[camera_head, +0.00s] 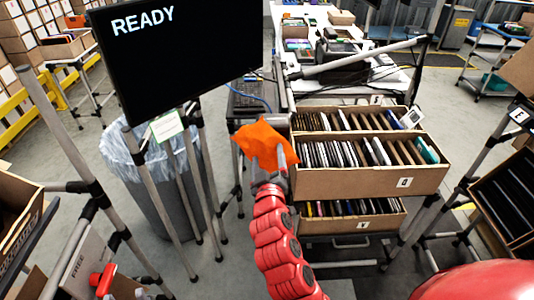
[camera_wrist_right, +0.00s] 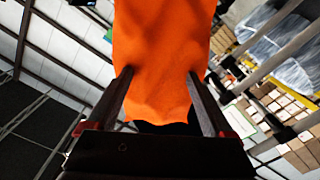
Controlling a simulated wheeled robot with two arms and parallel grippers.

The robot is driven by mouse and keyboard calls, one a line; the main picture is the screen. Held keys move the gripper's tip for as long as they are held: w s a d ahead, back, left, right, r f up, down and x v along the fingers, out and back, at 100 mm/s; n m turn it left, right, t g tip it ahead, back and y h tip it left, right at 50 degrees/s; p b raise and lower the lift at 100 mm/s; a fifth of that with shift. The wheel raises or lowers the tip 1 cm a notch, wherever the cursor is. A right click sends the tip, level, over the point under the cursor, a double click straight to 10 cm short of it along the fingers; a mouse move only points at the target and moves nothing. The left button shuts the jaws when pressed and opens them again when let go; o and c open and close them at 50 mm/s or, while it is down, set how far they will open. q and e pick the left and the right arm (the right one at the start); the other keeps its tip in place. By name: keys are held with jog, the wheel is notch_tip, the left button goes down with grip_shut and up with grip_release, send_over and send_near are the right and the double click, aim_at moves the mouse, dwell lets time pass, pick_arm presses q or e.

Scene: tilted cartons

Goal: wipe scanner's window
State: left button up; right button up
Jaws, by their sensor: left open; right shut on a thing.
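An orange cloth (camera_head: 262,143) hangs in my right gripper (camera_head: 279,160), at the end of the red arm in the middle of the head view. In the right wrist view the cloth (camera_wrist_right: 163,60) fills the space between the two fingers of the right gripper (camera_wrist_right: 160,100), which is shut on it. A grey rounded part (camera_head: 277,121) shows just behind the cloth's upper edge; it may be the scanner, but the cloth covers much of it. I cannot make out a scanner window, nor tell whether the cloth touches the part. My left gripper is not seen.
A black monitor (camera_head: 180,55) reading READY stands left, above a lined bin (camera_head: 172,205). Cartons of upright flat items (camera_head: 370,182) stand tilted on a rack to the right of the cloth. Another carton (camera_head: 511,200) is at the far right. Metal posts (camera_head: 70,140) stand at left.

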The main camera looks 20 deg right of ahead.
jog(key=shift+s+a+f, duration=0.1)
jog(key=shift+s+a, duration=0.15)
jog(key=shift+s, duration=0.45)
jog(key=shift+s, duration=0.15)
jog(key=shift+b+v, duration=0.6)
jog(key=shift+v, duration=0.4)
jog(key=shift+s+a, duration=0.1)
jog(key=shift+s, duration=0.3)
jog(key=shift+w, duration=0.15)
jog(key=shift+w, duration=0.45)
jog(key=shift+x, duration=2.7)
